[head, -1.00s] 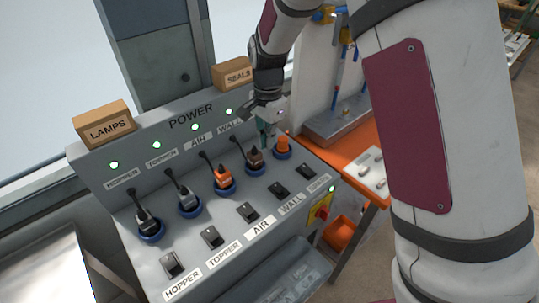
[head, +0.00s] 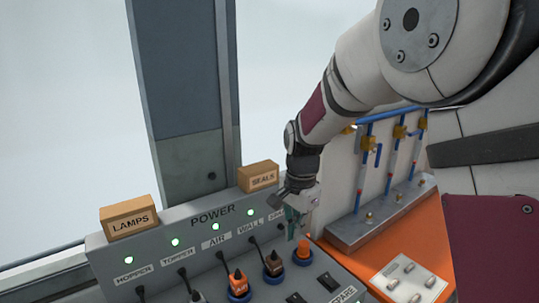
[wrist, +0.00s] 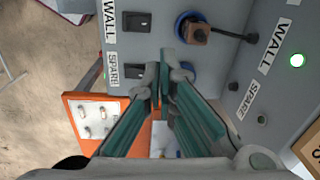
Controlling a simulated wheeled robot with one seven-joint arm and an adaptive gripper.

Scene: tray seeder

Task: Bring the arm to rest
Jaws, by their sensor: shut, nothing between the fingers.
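My gripper (head: 291,226) is shut and empty, pointing down over the right end of the grey power panel (head: 180,250). In the wrist view its green fingers (wrist: 161,72) meet at the tips. In the head view the tips are just left of and above an orange plug or cap (head: 303,247) in a blue ring. I cannot tell from the head view how far above the panel they are. In the wrist view the fingers partly hide the blue ring by the SPARE label. The brown WALL plug (head: 273,264) stands to the left; it also shows in the wrist view (wrist: 196,32).
Boxes marked LAMPS (head: 130,219) and SEALS (head: 259,178) sit on the panel's top ledge. An orange table (head: 400,240) at right bears a grey manifold (head: 375,222) with upright pipes and a white plate (head: 408,279). Cables loop behind the plugs.

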